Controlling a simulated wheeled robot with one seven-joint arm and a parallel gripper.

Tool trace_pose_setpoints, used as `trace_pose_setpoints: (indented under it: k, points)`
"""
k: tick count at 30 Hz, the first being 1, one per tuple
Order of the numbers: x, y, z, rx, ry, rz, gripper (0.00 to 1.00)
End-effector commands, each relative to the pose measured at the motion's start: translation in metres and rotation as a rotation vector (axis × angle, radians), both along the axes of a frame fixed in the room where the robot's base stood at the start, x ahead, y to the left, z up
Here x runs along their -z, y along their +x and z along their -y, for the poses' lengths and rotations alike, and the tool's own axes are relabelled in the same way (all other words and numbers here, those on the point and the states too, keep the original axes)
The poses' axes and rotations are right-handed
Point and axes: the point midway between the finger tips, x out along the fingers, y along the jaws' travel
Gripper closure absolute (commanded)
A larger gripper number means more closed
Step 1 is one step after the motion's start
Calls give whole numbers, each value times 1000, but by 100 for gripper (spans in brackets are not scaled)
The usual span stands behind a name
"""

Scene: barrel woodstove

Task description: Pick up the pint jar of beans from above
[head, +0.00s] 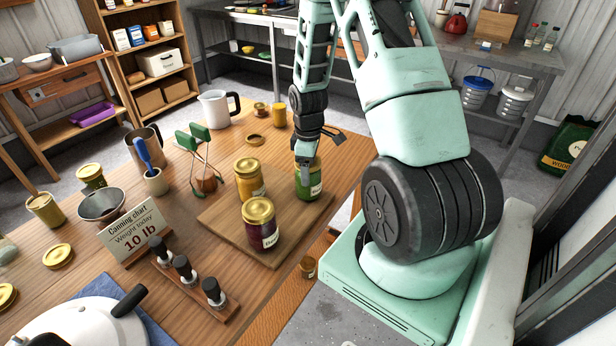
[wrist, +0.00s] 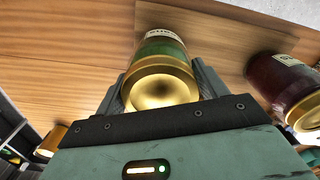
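A glass jar with green contents and a gold lid, the likely beans jar (head: 309,184), appears to stand upright at the right part of a wooden board (head: 218,219). My gripper (head: 306,158) points down over it, hiding most of the lid in the head view. In the wrist view the gold lid of the beans jar (wrist: 160,84) lies between the two fingers of my gripper (wrist: 162,88), one on each side. Whether the fingers press on the lid or only flank it cannot be told. Its pale label is only partly visible.
A dark red jar (head: 262,226) and a yellow jar (head: 248,180) stand close by on the board; the red one (wrist: 284,84) is right of my gripper in the wrist view. A jar lifter (head: 203,160), white pitcher (head: 215,108) and sign (head: 135,236) stand on the table.

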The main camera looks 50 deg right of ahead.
Motion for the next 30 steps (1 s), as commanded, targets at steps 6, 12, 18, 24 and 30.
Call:
trace_pose_setpoints:
  k: [6, 12, 18, 24, 30]
  points:
    - [-2, 0, 1, 0, -1, 2, 65]
    - [-11, 1, 0, 1, -1, 2, 65]
    - [-16, 0, 0, 0, 0, 1, 65]
    - [-16, 0, 0, 0, 0, 1, 65]
    - [-18, 1, 0, 0, -1, 2, 65]
